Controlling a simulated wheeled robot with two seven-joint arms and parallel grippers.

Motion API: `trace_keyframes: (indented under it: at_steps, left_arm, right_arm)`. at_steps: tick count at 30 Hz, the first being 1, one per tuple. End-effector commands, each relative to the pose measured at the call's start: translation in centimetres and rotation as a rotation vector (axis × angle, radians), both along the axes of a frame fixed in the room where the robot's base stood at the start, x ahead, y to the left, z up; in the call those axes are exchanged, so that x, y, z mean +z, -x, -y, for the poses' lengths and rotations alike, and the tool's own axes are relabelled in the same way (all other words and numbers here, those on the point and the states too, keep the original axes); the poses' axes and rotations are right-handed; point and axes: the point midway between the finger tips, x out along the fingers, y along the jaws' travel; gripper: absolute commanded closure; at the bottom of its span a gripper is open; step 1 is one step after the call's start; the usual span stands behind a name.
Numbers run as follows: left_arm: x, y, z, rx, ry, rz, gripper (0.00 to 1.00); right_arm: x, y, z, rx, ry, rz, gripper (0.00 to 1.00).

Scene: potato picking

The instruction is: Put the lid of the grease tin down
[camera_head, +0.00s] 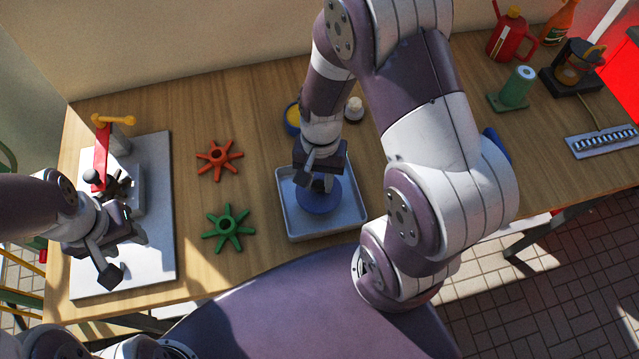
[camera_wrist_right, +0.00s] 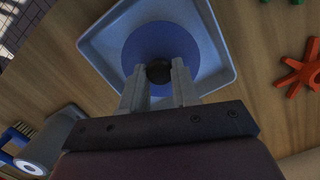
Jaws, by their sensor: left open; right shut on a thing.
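The blue round lid (camera_head: 318,198) is over the pale tray (camera_head: 282,205) in the head view. In the right wrist view the lid (camera_wrist_right: 135,45) lies within the outline of the tray (camera_wrist_right: 92,44). My right gripper (camera_wrist_right: 158,72) is shut on its dark knob; it also shows in the head view (camera_head: 320,182). I cannot tell whether the lid touches the tray floor. The grease tin (camera_head: 293,118), blue with yellow inside, stands behind the tray, partly hidden by my right arm. My left gripper (camera_head: 123,253) is open and empty above the grey plate at the left.
An orange star-shaped wheel (camera_head: 219,158) and a green one (camera_head: 228,229) lie left of the tray. A red-handled fixture (camera_head: 103,155) stands on the grey plate (camera_head: 158,262). A green spool (camera_head: 517,87) and red can (camera_head: 509,38) stand at the back right.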

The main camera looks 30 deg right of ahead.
Motion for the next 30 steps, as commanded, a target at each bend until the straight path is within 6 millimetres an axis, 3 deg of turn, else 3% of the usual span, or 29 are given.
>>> trace_keyframes:
  at_steps: [3,6,16,17,19,30]
  left_arm:
    - [0.1,0.0,0.0,0.0,0.0,0.0,0.54]
    - [0.1,0.0,0.0,0.0,0.0,0.0,0.54]
    - [-0.2,0.0,0.0,0.0,0.0,0.0,0.54]
    - [-0.2,0.0,0.0,0.0,0.0,0.0,0.54]
    - [-0.1,0.0,0.0,0.0,0.0,0.0,0.54]
    - [0.2,0.0,0.0,0.0,0.0,0.0,0.54]
  right_arm:
    - [-2.3,0.1,0.0,-0.002,0.0,-0.006,0.99]
    - [-3.2,0.1,0.0,-0.001,0.001,-0.003,0.99]
    - [-3.7,0.1,0.1,-0.001,0.001,-0.001,0.99]
    - [-3.6,0.1,0.1,-0.001,0.001,-0.001,0.67]
    - [-3.6,0.0,0.1,-0.001,0.001,-0.001,0.44]
    - [-2.6,-0.1,0.1,-0.001,0.001,0.002,0.44]
